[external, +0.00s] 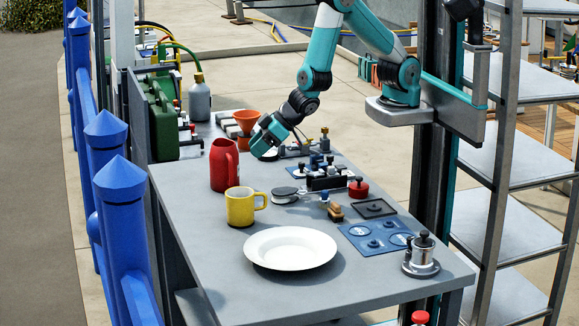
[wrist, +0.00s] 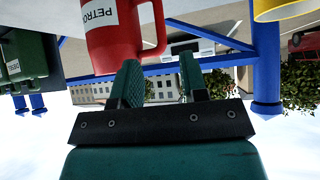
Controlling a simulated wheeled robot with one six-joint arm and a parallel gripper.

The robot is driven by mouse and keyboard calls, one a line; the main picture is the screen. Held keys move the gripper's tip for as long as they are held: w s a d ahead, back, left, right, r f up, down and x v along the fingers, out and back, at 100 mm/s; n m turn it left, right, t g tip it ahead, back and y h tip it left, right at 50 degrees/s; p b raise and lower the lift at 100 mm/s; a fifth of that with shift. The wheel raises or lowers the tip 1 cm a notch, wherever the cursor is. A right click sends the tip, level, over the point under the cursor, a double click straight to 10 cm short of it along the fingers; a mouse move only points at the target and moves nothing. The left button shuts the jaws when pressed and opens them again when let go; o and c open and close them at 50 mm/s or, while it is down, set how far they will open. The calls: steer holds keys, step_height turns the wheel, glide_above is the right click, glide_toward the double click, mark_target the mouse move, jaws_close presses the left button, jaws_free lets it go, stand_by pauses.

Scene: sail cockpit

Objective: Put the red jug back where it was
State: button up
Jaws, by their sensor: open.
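The red jug (external: 222,168) stands upright on the grey table near its left edge, behind the yellow mug. In the wrist view, which looks upside down, the red jug (wrist: 108,35) shows at the top left with part of a "PETRO" label and its handle. My gripper (external: 259,150) is low over the table, to the right of the jug in the external view. Its two teal fingers (wrist: 162,80) are apart with nothing between them. The handle is just beyond the fingertips; I cannot tell whether they touch.
A yellow mug (external: 241,207) and a white plate (external: 290,247) stand in front of the jug. Small dark fittings (external: 325,178) and a blue panel (external: 377,236) lie to the right. An orange funnel (external: 247,122), a grey bottle (external: 199,100) and a green can (external: 162,122) are behind.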

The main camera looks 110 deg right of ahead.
steer(key=s+a+r+n+g+y, duration=0.2)
steer(key=s+r, duration=0.4)
steer(key=s, duration=0.3)
steer(key=s+a+r+n+g+y, duration=0.2)
steer(key=s+a+r+n+g, duration=0.2)
steer(key=s, duration=0.6)
steer(key=s+a+r+n+g+y, duration=0.2)
steer(key=s+a+r+n+g, duration=0.1)
steer(key=s+r, duration=0.5)
steer(key=shift+s+a+r, duration=0.2)
steer(key=shift+s+a, duration=0.3)
steer(key=shift+s, duration=0.15)
